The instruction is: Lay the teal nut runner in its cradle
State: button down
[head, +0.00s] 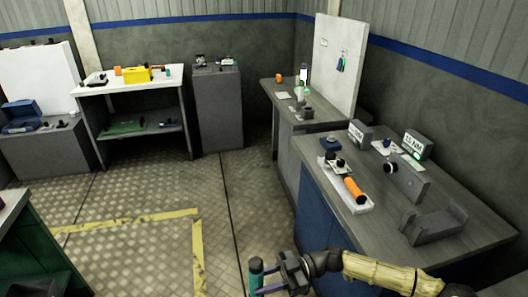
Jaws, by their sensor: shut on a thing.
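The teal nut runner (256,274) is at the bottom middle of the head view, held upright or nearly so in front of the bench. Only its upper part shows; the lower part is cut off by the picture edge. My gripper (268,279) is shut on it, with the arm reaching in from the lower right. A grey cradle (432,228) with two raised ends stands empty near the front right of the bench top. The nut runner is well to the left of the cradle and apart from it.
The blue-fronted bench (462,190) bears a white tray (361,206) with an orange tool (354,190), a grey block (410,181) and displays (415,145). The floor (130,240) to the left is clear.

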jog(key=shift+s+a+r+n+g+h, duration=0.3)
jog(key=shift+s+a+n+g, duration=0.15)
jog(key=shift+g, duration=0.25)
jog(key=w+d+f+m+t+h, duration=0.1)
jog(key=w+d+m+t, duration=0.3)
jog(key=d+t, duration=0.4)
jog(key=w+d+f+m+t+h, duration=0.1)
jog(key=w+d+f+m+t, duration=0.2)
jog(key=w+d+m+t, duration=0.2)
jog(key=d+m+t, duration=0.2)
jog(key=d+t, duration=0.1)
jog(key=t, duration=0.1)
jog(key=shift+d+f, duration=0.2)
jog(key=shift+f, duration=0.15)
jog(key=shift+m, duration=0.25)
